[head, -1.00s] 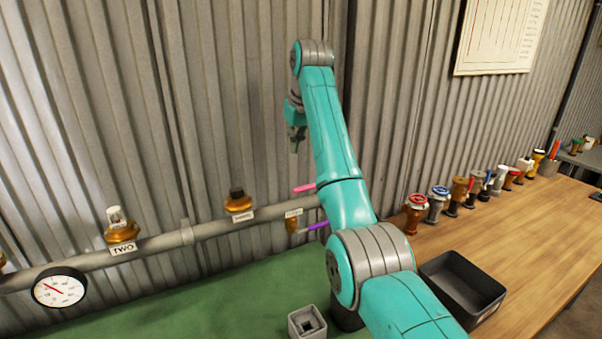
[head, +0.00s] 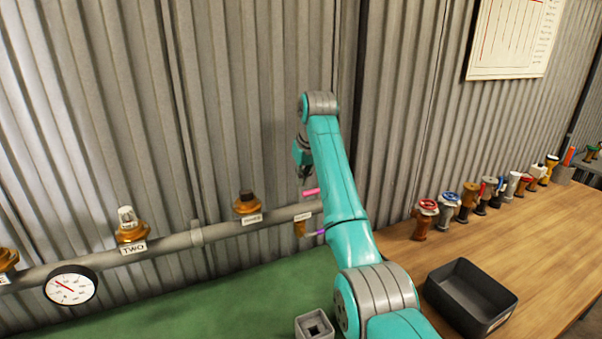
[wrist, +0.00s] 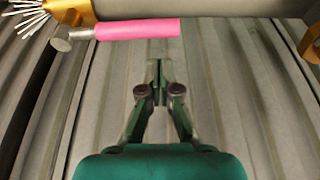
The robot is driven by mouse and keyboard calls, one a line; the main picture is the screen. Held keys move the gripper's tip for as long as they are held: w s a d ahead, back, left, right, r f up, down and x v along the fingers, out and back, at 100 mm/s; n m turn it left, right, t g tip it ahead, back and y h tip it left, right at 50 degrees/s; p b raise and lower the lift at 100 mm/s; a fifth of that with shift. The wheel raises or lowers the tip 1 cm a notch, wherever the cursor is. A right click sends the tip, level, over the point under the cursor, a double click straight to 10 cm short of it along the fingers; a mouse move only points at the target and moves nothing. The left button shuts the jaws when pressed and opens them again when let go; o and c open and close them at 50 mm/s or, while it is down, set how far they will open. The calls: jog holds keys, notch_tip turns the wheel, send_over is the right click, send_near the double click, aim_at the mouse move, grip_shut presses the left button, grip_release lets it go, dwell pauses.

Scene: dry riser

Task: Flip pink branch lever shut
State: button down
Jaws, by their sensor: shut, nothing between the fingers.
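The pink lever (head: 311,192) sticks out sideways near the right end of the grey pipe, partly behind my arm in the head view. In the wrist view the pink lever (wrist: 137,29) lies level across the top, its left end by a brass fitting (wrist: 74,10). My gripper (wrist: 159,66) is shut and empty, its fingertips close to the lever's right part in the picture; I cannot tell whether they touch. In the head view my gripper (head: 306,174) is small and just above the lever. A purple lever (head: 314,233) sits below, by a brass branch (head: 299,229).
The grey pipe (head: 180,241) runs along the corrugated wall with brass outlets and a dial gauge (head: 71,287). A black bin (head: 470,297) and a row of valves stand on the wooden bench at right. A grey square socket block (head: 314,325) is at the front.

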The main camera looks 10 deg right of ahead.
jog(key=shift+s+d+f, duration=0.1)
jog(key=shift+s+d, duration=0.1)
jog(key=shift+s, duration=0.35)
jog(key=shift+s+d+f, duration=0.1)
jog(key=shift+s+d, duration=0.05)
jog(key=shift+s, duration=0.4)
jog(key=shift+d, duration=0.1)
